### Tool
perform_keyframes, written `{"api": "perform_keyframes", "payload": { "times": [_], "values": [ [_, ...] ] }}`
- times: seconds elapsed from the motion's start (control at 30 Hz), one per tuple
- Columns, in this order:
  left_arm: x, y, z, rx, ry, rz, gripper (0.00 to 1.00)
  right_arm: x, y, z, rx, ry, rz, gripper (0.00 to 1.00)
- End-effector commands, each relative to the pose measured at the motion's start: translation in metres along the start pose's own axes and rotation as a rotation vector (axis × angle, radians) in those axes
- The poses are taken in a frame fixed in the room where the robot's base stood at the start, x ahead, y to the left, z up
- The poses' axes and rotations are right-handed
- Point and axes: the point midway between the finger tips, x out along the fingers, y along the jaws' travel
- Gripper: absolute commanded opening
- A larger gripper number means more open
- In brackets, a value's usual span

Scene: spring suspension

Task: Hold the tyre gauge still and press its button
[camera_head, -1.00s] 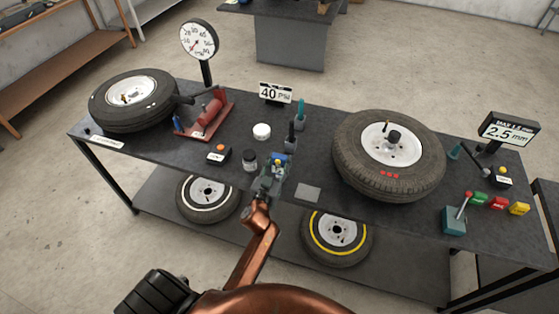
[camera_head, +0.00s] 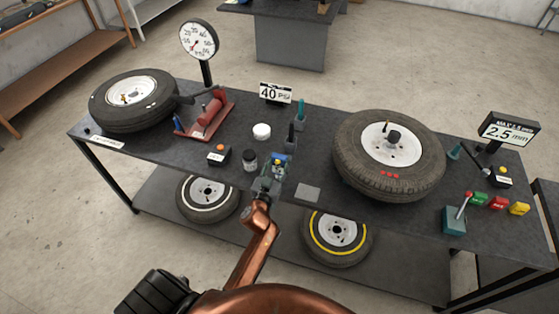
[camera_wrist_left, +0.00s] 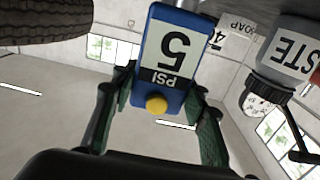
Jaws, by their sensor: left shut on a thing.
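The tyre gauge (camera_head: 280,162), a small blue box with a yellow button, is at the front edge of the bench in the head view. My left gripper (camera_head: 268,184) is shut on it. In the left wrist view the gauge (camera_wrist_left: 168,55) stands between the green-padded fingers, its label reading "5 PSI" upside down. The yellow button (camera_wrist_left: 156,103) faces the wrist camera, and nothing touches it there. How the finger pads meet the gauge is partly hidden. My right gripper is in neither view.
A paste jar (camera_head: 250,161) stands close left of the gauge, with a black box with an orange button (camera_head: 219,156) farther left. A grey pad (camera_head: 308,192) lies to the right. A large tyre (camera_head: 350,165) takes up the right middle; another tyre (camera_head: 103,112) lies at the left.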

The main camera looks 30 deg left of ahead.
Motion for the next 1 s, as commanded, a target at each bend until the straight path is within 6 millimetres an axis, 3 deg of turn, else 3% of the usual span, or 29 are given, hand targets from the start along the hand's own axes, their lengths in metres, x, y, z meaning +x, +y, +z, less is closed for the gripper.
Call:
{"api": "perform_keyframes", "payload": {
  "times": [0.37, 1.0],
  "values": [
    [-0.0001, 0.0001, 0.0006, 0.0, -0.001, 0.0, 0.07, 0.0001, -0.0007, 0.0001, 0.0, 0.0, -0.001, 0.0],
    [-0.0001, 0.0001, 0.0006, 0.0, -0.001, 0.0, 0.07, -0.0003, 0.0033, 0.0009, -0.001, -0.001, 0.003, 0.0]
  ]
}}
